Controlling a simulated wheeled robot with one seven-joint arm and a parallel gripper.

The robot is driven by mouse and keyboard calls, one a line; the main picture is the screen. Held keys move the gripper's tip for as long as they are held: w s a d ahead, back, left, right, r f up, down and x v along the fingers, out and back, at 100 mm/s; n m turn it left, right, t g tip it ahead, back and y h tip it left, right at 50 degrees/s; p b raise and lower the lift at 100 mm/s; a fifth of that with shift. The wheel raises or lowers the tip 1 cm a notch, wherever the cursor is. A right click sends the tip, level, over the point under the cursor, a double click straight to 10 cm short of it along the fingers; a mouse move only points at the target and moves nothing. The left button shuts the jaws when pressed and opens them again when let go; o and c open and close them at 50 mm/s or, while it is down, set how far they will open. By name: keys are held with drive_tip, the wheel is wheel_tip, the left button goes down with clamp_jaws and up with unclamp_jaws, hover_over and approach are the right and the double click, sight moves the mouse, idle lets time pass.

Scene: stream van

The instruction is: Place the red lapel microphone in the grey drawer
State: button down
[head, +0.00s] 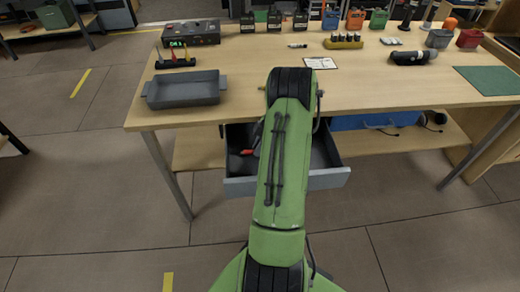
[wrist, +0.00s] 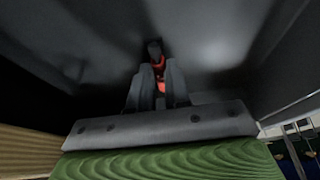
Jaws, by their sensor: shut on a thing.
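The grey drawer (head: 323,180) is pulled open below the wooden table, and its inside walls fill much of the wrist view (wrist: 100,35). My gripper (wrist: 158,75) points down into the drawer, shut on the red lapel microphone (wrist: 161,86). The microphone's dark head (wrist: 154,48) sticks out beyond the fingertips. I cannot tell whether it touches the drawer floor. In the head view a small red patch (head: 247,151) shows inside the drawer, left of my green arm. My arm hides the middle of the drawer and most of the gripper.
The wooden table (head: 245,75) stands above the drawer. On it are a grey tray (head: 183,91), a box with a green display (head: 191,34), several radios and a dark cylinder (head: 412,58). A blue case (head: 375,121) lies on the shelf right of the drawer.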

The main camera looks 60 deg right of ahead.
drive_tip(key=shift+f, duration=0.1)
drive_tip(key=c, duration=1.1)
unclamp_jaws()
